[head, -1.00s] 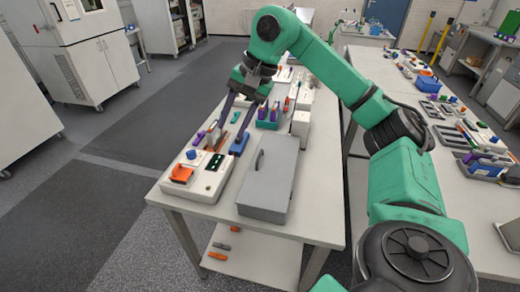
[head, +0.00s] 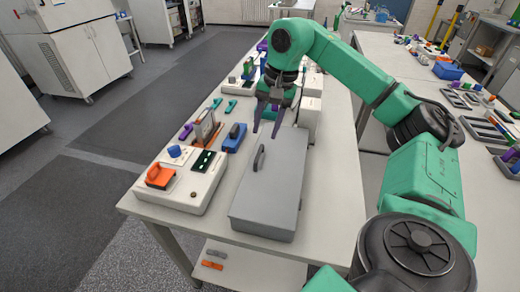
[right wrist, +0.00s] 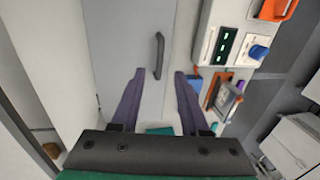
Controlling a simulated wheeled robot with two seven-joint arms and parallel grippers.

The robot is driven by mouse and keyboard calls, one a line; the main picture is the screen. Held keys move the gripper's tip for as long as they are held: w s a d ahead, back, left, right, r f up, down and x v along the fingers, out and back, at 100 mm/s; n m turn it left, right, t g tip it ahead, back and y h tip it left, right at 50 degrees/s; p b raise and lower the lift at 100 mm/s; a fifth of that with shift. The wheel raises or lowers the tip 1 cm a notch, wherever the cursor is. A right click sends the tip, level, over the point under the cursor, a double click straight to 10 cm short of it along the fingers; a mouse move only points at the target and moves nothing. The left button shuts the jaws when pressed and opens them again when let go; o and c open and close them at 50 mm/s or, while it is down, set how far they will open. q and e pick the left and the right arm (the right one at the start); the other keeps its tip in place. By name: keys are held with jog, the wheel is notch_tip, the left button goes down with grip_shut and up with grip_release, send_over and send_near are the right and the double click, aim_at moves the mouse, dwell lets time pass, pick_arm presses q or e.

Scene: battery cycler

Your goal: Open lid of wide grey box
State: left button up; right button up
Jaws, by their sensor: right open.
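The wide grey box (head: 272,186) stands on the white table with its lid closed. A dark handle (head: 259,158) sits on the lid near its left edge. In the right wrist view the box (right wrist: 125,50) is below the gripper and the handle (right wrist: 158,56) lies ahead of the fingertips, between their lines. My right gripper (head: 267,134) is open and empty, above the far end of the box, with fingers pointing down. It also shows in the right wrist view (right wrist: 158,74), with the fingers apart. My left gripper is not in view.
Left of the box is a white device (head: 182,184) with an orange handle and a dark display. A blue item (head: 235,137) sits just beyond it. A white block (head: 309,112) stands behind the box. The second table at right carries several trays.

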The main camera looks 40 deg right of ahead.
aim_at(258, 155)
jog(key=f, duration=0.2)
jog(key=w+f, duration=0.1)
jog(key=f, duration=0.2)
jog(key=a+f, duration=0.1)
jog(key=f, duration=0.2)
jog(key=shift+w+p, duration=0.15)
jog(key=shift+p, duration=0.25)
jog(key=shift+r, duration=0.1)
grip_shut()
dwell(0.5)
